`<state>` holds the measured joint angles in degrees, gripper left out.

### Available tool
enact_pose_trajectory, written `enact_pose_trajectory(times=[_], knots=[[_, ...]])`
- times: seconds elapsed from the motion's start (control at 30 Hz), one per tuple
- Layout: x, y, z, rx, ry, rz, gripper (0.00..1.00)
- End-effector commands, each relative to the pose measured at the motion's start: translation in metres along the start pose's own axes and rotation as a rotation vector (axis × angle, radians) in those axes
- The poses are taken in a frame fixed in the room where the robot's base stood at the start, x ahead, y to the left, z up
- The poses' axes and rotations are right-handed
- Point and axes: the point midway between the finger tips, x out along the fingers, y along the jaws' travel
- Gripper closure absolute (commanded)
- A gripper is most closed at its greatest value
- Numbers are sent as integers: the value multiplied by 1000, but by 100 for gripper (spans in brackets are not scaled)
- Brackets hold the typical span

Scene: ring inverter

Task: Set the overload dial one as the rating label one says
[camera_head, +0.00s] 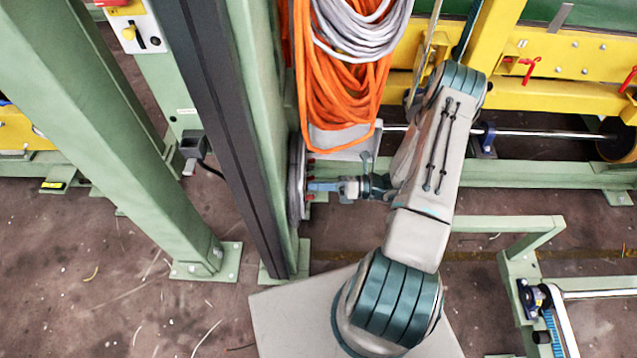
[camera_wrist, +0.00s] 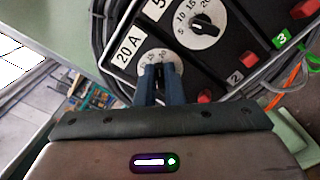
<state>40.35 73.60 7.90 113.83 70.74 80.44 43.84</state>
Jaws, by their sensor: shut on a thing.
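In the wrist view, a black panel (camera_wrist: 118,77) carries white round dials with printed scales. My gripper (camera_wrist: 161,68) is shut at the left dial (camera_wrist: 150,57), its two blue fingers over the dial's middle. The knob between the fingers is hidden, so its pointer setting cannot be read. A white label (camera_wrist: 128,45) beside this dial reads "20 A". Number plates "2" and "3" show on the panel; no plate "1" is visible. In the head view, my gripper (camera_head: 322,187) reaches left to the panel, seen edge-on (camera_head: 296,184) at the green post.
A second dial (camera_wrist: 200,23) with a black knob sits right of the held one, beside a partly cut-off label (camera_wrist: 160,7). Red blocks (camera_wrist: 250,55) line the panel. Orange cable (camera_head: 325,75) hangs just above my gripper. Green posts (camera_head: 262,110) stand to the left.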

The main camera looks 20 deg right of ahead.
Motion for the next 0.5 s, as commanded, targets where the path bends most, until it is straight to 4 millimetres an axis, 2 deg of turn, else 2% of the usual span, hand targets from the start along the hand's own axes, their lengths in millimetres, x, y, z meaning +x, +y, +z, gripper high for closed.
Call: enact_pose_trajectory(times=[0.2, 0.5], knots=[[0, 0, 0, 128, 0, 0, 100], [0, -1, 0, 213, 0, 0, 100]])
